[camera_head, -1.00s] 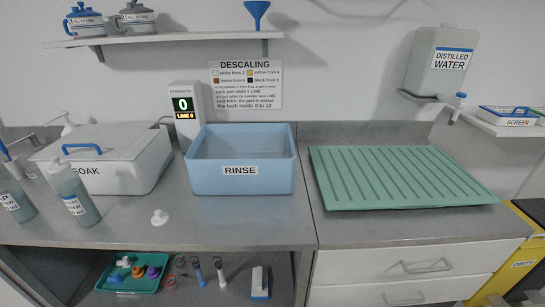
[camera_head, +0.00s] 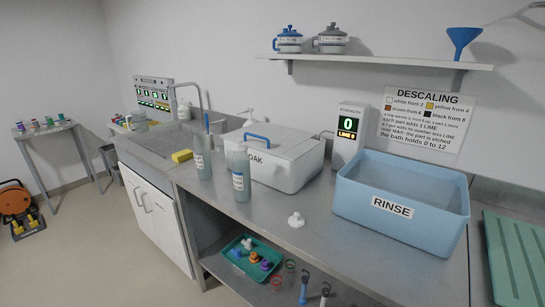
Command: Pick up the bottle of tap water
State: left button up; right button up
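Two clear grey-green bottles with white labels stand upright on the steel counter, in front of the lidded white SOAK box (camera_head: 290,172). One is the left bottle (camera_head: 203,166), with a blue stick-like thing rising at its top. The other is the right bottle (camera_head: 240,188), a little nearer the counter's front edge. Their labels are too small to read here, so I cannot tell which holds tap water. Neither of my grippers is in view.
A blue RINSE tub (camera_head: 400,205) stands right of the SOAK box. A small white part (camera_head: 296,220) lies on the counter (camera_head: 325,240). A sink with a tap (camera_head: 200,98) and a yellow sponge (camera_head: 182,156) are to the left. The floor (camera_head: 95,240) at left is mostly clear.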

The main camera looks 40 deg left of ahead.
aim_at(200, 143)
jog(key=u, duration=1.8)
